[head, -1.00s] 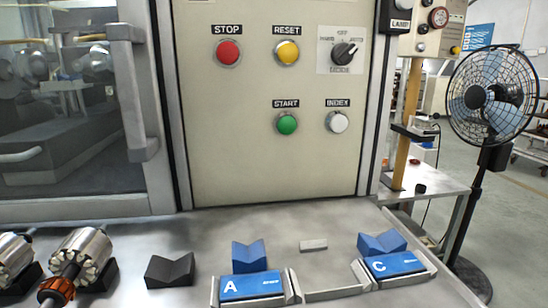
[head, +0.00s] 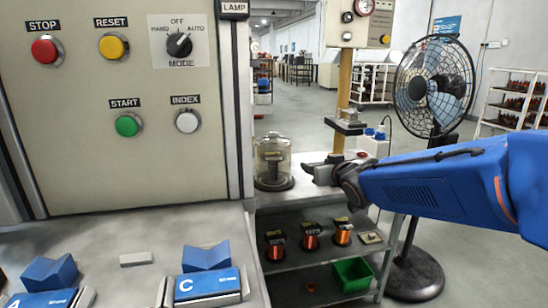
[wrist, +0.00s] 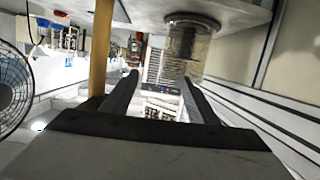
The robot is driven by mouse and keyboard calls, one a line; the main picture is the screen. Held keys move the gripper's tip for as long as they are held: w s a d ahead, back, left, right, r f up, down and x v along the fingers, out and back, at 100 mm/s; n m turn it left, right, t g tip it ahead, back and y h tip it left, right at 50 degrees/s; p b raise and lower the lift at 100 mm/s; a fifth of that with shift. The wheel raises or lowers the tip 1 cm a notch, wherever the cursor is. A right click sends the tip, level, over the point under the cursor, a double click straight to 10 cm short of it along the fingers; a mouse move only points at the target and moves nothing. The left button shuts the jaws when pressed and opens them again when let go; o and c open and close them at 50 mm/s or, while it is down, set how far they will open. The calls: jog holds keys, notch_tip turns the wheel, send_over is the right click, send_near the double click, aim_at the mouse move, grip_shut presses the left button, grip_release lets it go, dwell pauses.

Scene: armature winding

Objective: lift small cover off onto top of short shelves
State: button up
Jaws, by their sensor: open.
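The small cover (head: 272,158) is a clear, dome-topped cylinder with a dark part inside it. It stands upright on a dark round base on top of the short shelves (head: 318,262), just right of the control cabinet. In the wrist view the cover (wrist: 188,52) appears upside down, beyond the fingers and toward the right one. My gripper (head: 318,170) is open and empty, right of the cover and apart from it in the head view. Its two dark fingers (wrist: 160,84) have nothing between them in the wrist view.
A tan post (head: 342,95) with a box rises behind my gripper. A fan (head: 432,85) stands at the right. Blue V-blocks (head: 207,257) lie on the bench at lower left.

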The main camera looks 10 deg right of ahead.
aim_at(276, 136)
jog(key=w+a+r+y, duration=0.1)
jog(key=w+a, duration=0.2)
jog(key=w, duration=0.4)
jog(key=w+a+r+n+t+y, duration=0.1)
jog(key=w+a+y, duration=0.1)
jog(key=w, duration=0.6)
jog(key=w+a+r+n+t+y, duration=0.1)
jog(key=w+a, duration=0.3)
jog(key=w, duration=0.4)
jog(key=shift+w+r, duration=0.1)
jog(key=shift+w, duration=0.15)
jog(key=shift+c, duration=0.4)
grip_shut()
